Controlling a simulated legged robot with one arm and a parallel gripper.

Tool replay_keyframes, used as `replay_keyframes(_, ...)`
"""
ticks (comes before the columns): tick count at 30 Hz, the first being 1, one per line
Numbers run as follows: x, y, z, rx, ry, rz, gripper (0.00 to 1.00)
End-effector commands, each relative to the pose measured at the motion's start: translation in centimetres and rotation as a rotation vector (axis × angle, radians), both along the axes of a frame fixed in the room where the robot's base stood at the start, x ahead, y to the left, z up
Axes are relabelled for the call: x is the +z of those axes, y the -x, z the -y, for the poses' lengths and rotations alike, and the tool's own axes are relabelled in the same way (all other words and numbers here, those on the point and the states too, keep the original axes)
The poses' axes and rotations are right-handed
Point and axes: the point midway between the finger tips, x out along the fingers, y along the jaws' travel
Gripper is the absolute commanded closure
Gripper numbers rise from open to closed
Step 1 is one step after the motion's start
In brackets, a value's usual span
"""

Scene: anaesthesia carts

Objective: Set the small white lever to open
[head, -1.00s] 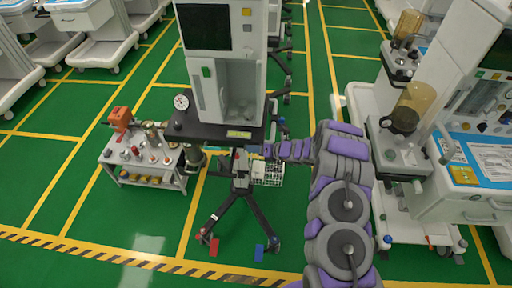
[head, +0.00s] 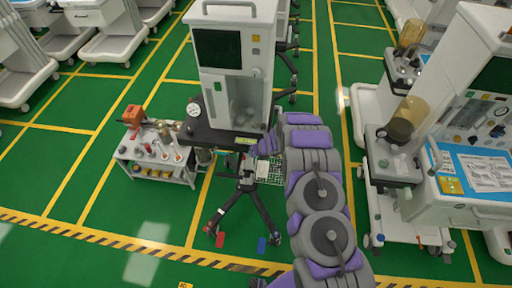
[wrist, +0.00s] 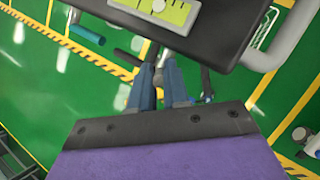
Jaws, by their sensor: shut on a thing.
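In the head view, the white anaesthesia cart (head: 222,90) stands in the middle, with a black shelf (head: 212,138) bearing a yellow-green label (head: 244,140). My gripper is hidden behind my purple and grey arm at that shelf's right front corner. In the wrist view, the blue-grey fingers of my gripper (wrist: 159,76) are close together just below the black shelf (wrist: 222,38) and its yellow-green label (wrist: 158,9). A small pale piece, seemingly the white lever (wrist: 159,72), shows between the fingertips. Its setting cannot be read.
A low trolley (head: 155,158) with an orange item and several bottles stands left of the cart. Dark cart legs (head: 247,195) with red and blue pedals spread over the floor. Another cart (head: 400,190) stands close right of my arm. Green floor is free in front.

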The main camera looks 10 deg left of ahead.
Motion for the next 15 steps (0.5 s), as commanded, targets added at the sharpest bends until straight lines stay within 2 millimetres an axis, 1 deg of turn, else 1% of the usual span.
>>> replay_keyframes(1, -0.02, 0.52, -0.10, 0.006, 0.022, -0.010, 1.00)
replay_keyframes(15, -0.26, 0.39, -0.50, 0.005, 0.096, -0.012, 1.00)
